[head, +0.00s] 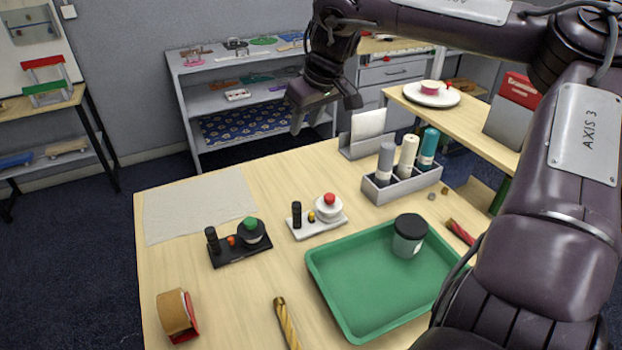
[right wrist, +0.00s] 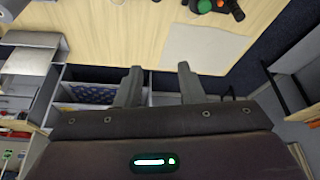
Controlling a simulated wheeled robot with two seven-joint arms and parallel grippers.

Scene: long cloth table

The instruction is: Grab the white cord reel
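My right gripper (head: 325,112) is high beyond the table's far edge, apart from both units. In the right wrist view its fingers (right wrist: 159,85) are spread with nothing between them. My left gripper is out of view.
A green tray (head: 345,312) holds a dark-lidded jar (head: 409,236). A tan-and-red block (head: 178,316) and a yellow twisted rod (head: 286,323) lie in front. A grey cloth (head: 200,208) lies flat at the left.

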